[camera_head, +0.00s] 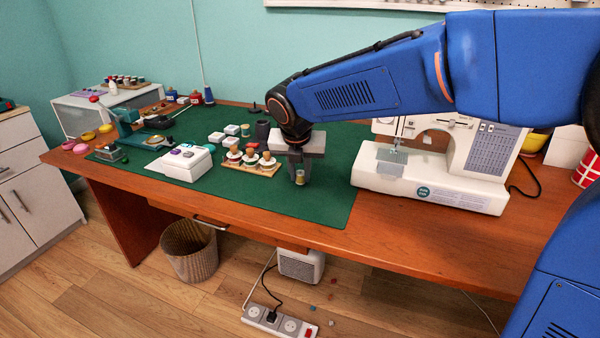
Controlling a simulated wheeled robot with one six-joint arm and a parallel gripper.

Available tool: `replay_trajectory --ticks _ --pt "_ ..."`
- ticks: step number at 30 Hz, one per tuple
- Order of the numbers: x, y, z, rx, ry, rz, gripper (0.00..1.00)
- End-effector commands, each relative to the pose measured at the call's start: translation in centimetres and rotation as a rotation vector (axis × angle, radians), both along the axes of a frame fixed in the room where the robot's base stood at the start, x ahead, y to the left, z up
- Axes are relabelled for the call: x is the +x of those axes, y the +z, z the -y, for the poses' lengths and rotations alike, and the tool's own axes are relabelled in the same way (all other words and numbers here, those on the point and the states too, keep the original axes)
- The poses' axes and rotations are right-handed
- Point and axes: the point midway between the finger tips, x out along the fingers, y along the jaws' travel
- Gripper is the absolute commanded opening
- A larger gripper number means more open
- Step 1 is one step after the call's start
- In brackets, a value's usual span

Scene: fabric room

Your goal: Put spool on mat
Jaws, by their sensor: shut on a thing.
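The mat is a large dark green sheet (322,205) lying flat on the wooden table. My gripper (300,173) points down over the right part of the mat, left of the sewing machine. It is shut on a small yellowish spool (300,179), which shows just below the fingers. The fingers hide the upper part of the spool. I cannot tell whether its bottom touches the mat or hangs slightly above it.
A wooden rack with several knobs (250,168) stands close left of my gripper. A white box (188,164) is further left. A white sewing machine (435,175) stands to the right. The mat's front right part is clear. A basket (190,250) stands on the floor.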

Motion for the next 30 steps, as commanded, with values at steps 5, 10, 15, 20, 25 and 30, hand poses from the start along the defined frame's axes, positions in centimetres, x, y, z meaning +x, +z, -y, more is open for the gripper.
replay_trajectory --ticks 5,10,15,20,25,30 --pt "0.0 -0.2 0.0 0.000 0.000 0.000 0.00" --pt "0.0 -0.2 0.0 0.000 0.000 0.000 0.39" --pt "0.0 -0.2 0.0 0.000 0.000 0.000 0.39" --pt "-0.1 0.2 0.0 0.000 0.000 0.000 0.39" --pt "-0.8 2.3 -0.1 0.002 0.000 0.002 0.39" --pt "-2.1 5.4 -0.3 0.002 0.001 0.003 0.39"
